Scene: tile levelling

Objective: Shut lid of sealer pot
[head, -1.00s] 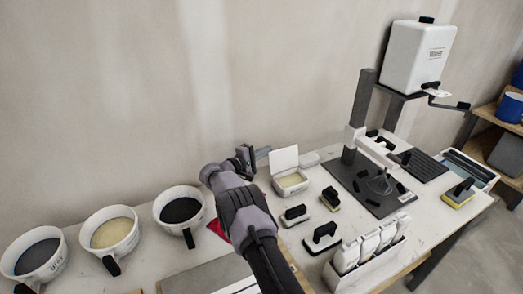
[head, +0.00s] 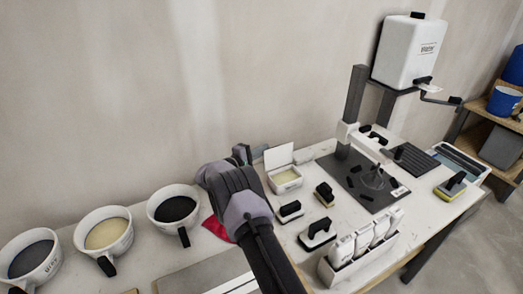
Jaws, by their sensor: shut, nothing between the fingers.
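The sealer pot (head: 286,181) is a small white box with pale yellow contents, standing on the table right of my arm. Its white lid (head: 279,156) stands upright, open, at the pot's back edge. My gripper (head: 250,153) is left of the raised lid and behind the pot, at about the lid's height. It is shut and empty. My wrist hides part of it, and I cannot tell whether it touches the lid.
Three white buckets (head: 105,233) stand at the left. Black-handled blocks (head: 318,233) and a rack of white bottles (head: 362,238) are in front and right of the pot. A dark stand with a white water tank (head: 410,52) is at the right. A red cloth (head: 216,228) lies under my arm.

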